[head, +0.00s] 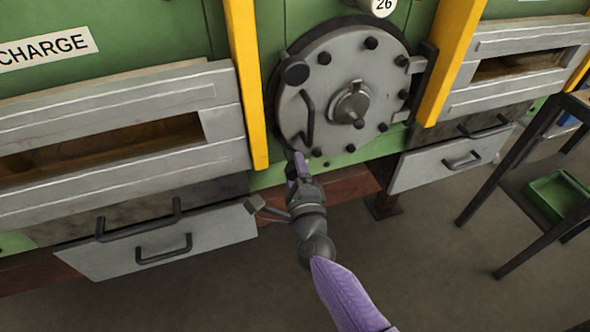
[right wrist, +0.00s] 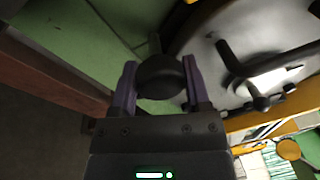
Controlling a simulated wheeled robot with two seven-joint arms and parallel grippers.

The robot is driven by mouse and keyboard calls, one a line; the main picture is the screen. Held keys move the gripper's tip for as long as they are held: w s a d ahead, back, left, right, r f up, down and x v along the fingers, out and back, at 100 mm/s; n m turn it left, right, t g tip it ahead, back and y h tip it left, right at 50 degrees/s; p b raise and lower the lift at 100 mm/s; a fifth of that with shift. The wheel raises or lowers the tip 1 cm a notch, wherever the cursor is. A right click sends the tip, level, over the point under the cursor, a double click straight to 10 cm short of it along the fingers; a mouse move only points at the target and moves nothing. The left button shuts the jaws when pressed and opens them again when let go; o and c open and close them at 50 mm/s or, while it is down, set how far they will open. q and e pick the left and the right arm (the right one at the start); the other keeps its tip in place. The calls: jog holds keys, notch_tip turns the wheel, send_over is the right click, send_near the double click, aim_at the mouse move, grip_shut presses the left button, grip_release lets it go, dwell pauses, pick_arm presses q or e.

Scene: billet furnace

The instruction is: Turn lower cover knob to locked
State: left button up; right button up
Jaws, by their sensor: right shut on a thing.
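The round grey cover (head: 335,60) with black bolts around its rim is mounted on the green furnace front. The black lower cover knob (right wrist: 162,77) sits between the two purple fingers of my right gripper (right wrist: 160,85) in the right wrist view. The fingers are shut on it, one on each side. In the head view my right gripper (head: 297,168) is at the lower left edge of the cover and mostly hides this knob. Another black knob (head: 296,72) at the cover's upper left is free. My left gripper is not in view.
The cover has a bar handle (head: 308,118) and a central hub (head: 350,103). Yellow posts (head: 245,80) flank it. Grey drawers with handles (head: 160,243) lie low on both sides. A dark stand with a green tray (head: 558,195) is at the right. The floor below is clear.

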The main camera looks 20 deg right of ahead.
jog(key=n+y, duration=0.1)
jog(key=n, duration=0.6)
jog(key=shift+t, duration=0.4)
jog(key=n+y+p, duration=0.1)
jog(key=n, duration=0.5)
jog(key=shift+y, duration=0.3)
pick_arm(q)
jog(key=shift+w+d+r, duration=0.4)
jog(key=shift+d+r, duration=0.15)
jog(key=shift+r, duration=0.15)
pick_arm(e)
jog(key=shift+n, duration=0.7)
pick_arm(q)
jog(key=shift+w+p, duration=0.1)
jog(key=shift+p, duration=0.2)
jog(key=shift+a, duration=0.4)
pick_arm(e)
jog(key=o, duration=1)
jog(key=shift+o, duration=1.3)
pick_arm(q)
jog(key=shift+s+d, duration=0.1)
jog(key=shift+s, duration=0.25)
